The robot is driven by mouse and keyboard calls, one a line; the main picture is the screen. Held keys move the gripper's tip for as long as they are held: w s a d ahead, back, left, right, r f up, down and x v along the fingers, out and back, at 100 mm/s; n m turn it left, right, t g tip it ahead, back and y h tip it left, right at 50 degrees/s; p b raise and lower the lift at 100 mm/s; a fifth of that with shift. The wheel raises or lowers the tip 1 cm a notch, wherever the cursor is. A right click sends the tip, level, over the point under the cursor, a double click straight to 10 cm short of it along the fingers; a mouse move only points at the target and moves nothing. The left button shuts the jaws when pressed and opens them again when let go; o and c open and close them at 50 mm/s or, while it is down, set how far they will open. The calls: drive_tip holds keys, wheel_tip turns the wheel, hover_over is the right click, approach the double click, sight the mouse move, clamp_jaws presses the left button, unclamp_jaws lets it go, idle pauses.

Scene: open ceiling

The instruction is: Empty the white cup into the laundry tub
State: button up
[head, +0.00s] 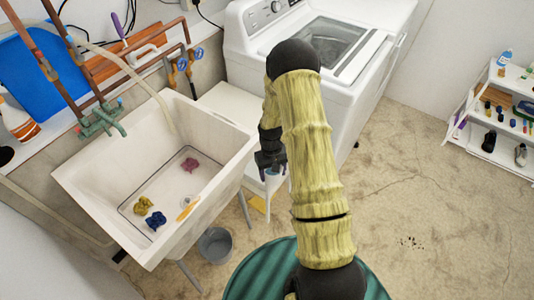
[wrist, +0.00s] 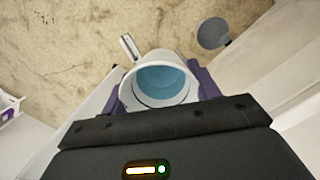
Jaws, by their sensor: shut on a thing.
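The white cup (wrist: 137,97) is between the purple fingers of my gripper (wrist: 160,92) in the wrist view. Its open mouth faces the camera and blue shows inside; I cannot tell whether this is liquid or a lining. Its handle points up and left in that view. In the head view my gripper (head: 270,165) is shut on the cup, which shows only in small part below the fingers. The white laundry tub (head: 90,165) is to the left of my gripper. The cup is outside the tub, just beyond its right wall.
A grey bucket (head: 215,245) stands on the floor. A washing machine (head: 310,50) is behind my arm. A shelf (head: 495,115) stands right.

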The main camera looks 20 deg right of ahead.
sight(273, 185)
wheel_tip(273, 185, down, 8)
drive_tip(key=b, duration=0.6)
drive_tip(key=shift+s+f+b, duration=0.15)
drive_tip(key=shift+b, duration=0.2)
drive_tip(key=shift+d, duration=0.15)
